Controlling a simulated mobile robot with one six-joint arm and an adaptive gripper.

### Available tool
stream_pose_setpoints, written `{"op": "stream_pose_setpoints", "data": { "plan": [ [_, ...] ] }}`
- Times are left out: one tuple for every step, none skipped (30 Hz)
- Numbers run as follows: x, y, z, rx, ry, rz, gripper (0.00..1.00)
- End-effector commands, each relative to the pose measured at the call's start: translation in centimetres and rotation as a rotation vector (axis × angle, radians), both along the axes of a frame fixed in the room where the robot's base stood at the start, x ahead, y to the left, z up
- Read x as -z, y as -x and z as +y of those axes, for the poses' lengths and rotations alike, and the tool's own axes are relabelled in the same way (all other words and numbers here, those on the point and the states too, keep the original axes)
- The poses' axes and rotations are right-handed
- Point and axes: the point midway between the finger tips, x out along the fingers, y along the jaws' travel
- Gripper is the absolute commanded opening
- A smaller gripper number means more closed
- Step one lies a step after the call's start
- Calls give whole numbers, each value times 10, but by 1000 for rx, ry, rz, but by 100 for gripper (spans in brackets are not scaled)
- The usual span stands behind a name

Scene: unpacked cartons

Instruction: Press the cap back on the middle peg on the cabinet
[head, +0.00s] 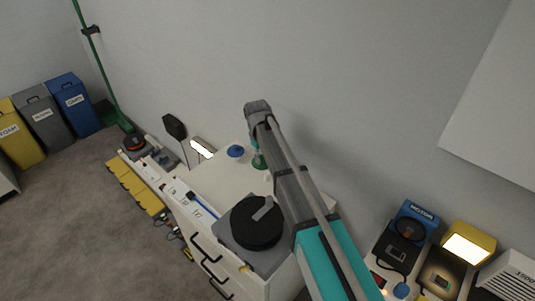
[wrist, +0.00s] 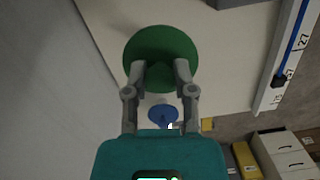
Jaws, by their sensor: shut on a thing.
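A green round piece (wrist: 160,45) fills the space just past my gripper (wrist: 160,75) in the wrist view. My two fingers are shut on its narrower, darker green part. Its green lower part (head: 259,162) shows in the head view over the white cabinet top (head: 215,180), partly behind my arm. I cannot tell if it is cap or peg, or whether it touches the top. A blue round piece (head: 236,151) stands on the cabinet to its left; it also shows in the wrist view (wrist: 162,114). No other peg is visible; my arm hides part of the top.
A black round device (head: 256,222) on a grey base sits at the cabinet's front. A lit white panel (head: 202,148) stands at the back left. A ruler strip with a blue bar (wrist: 290,50) runs along the cabinet's edge. Boxes (head: 415,222) stand at the right.

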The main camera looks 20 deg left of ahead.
Motion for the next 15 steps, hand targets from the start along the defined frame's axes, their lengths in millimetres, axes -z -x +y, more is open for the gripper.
{"op": "stream_pose_setpoints", "data": {
  "plan": [
    [4,-13,0,7,0,0,5],
    [5,-18,-1,10,0,0,5],
    [6,-24,-1,13,0,0,5],
    [7,-27,-2,15,0,0,5],
    [8,-30,-3,18,0,0,5],
    [8,-34,-4,20,0,0,5],
    [8,-36,-4,21,0,0,5],
    [8,-37,-5,23,0,0,5],
    [8,-39,-5,23,0,0,5],
    [8,-39,-6,24,0,0,5],
    [8,-39,-6,24,0,0,5],
    [8,-39,-6,24,0,0,5],
    [8,-39,-6,24,0,0,5],
    [8,-39,-6,24,0,0,5],
    [8,-39,-6,24,0,0,5]
  ]
}}
